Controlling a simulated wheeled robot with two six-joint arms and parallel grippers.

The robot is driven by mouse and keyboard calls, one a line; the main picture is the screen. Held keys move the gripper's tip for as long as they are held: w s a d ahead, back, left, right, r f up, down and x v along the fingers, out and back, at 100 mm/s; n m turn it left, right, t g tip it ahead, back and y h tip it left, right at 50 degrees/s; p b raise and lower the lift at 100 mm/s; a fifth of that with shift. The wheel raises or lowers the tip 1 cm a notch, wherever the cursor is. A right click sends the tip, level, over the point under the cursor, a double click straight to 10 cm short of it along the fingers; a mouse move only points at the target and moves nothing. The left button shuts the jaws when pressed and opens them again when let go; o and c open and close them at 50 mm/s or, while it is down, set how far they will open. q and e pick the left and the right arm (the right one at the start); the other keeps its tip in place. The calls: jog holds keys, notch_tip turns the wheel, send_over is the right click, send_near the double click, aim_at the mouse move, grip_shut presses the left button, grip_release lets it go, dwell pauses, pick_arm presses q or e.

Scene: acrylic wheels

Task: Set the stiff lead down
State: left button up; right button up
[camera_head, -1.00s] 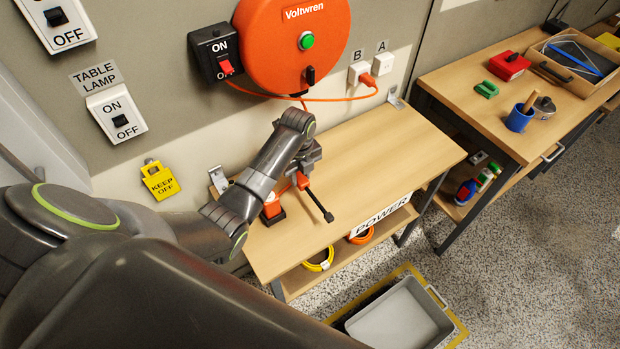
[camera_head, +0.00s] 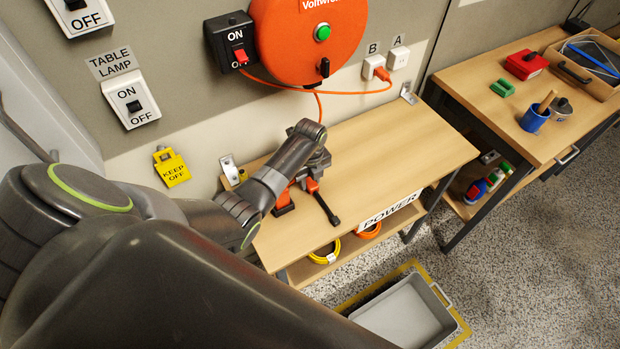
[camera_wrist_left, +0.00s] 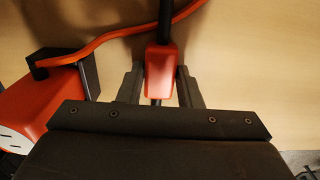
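The stiff lead (camera_head: 327,209) is a thin black bar with an orange-red block on it. It is low over or on the left bench; whether it touches the wood is unclear. My left gripper (camera_head: 313,172) is above the bench, its fingers mostly hidden by the arm in the head view. In the left wrist view, the lead's red block (camera_wrist_left: 160,72) sits between the two fingertips of my left gripper (camera_wrist_left: 160,85), which look closed against its sides. My right gripper is not in view.
An orange block with a black clip (camera_wrist_left: 75,95) lies left of the fingers, with an orange cord (camera_wrist_left: 110,38) curving past. The bench (camera_head: 400,140) is bare to the right. An orange reel (camera_head: 310,40) hangs on the wall above. A grey bin (camera_head: 405,318) stands on the floor.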

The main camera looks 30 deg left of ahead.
aim_at(310, 181)
pick_arm(q)
jog(key=o, duration=0.3)
jog(key=shift+o, duration=0.2)
jog(key=shift+r, duration=0.1)
jog(key=shift+r, duration=0.6)
notch_tip(310, 181, up, 11)
